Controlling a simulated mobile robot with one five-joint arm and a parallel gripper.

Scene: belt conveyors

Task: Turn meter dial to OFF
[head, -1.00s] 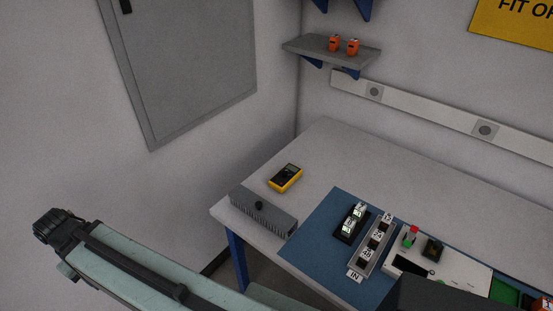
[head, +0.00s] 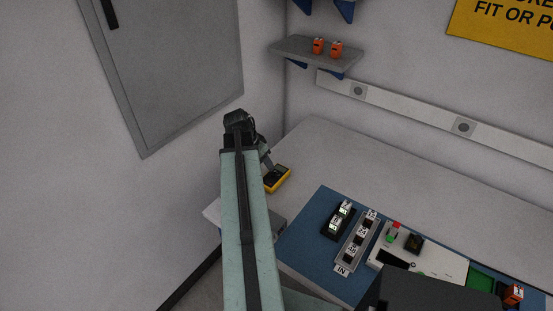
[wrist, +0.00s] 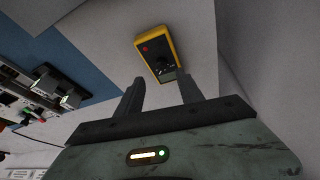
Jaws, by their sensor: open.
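The yellow meter (head: 277,178) lies on the table near its left end, partly hidden behind my arm in the head view. In the wrist view the meter (wrist: 147,44) lies beyond my fingertips, with a dark face, a round dial (wrist: 163,62) and a red spot. The dial's pointer is too small to read. My gripper (wrist: 158,84) is open and empty, its two fingers apart on the near side of the meter; the right fingertip overlaps the meter's edge in the picture. In the head view my gripper (head: 264,160) is mostly hidden behind my wrist.
A blue mat (head: 299,236) carries a black block with lit modules (head: 339,218), a numbered strip (head: 357,243) and a white panel (head: 442,265). A grey ribbed box (head: 279,227) is partly behind my arm. The table behind the meter is clear. A shelf (head: 316,55) hangs above.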

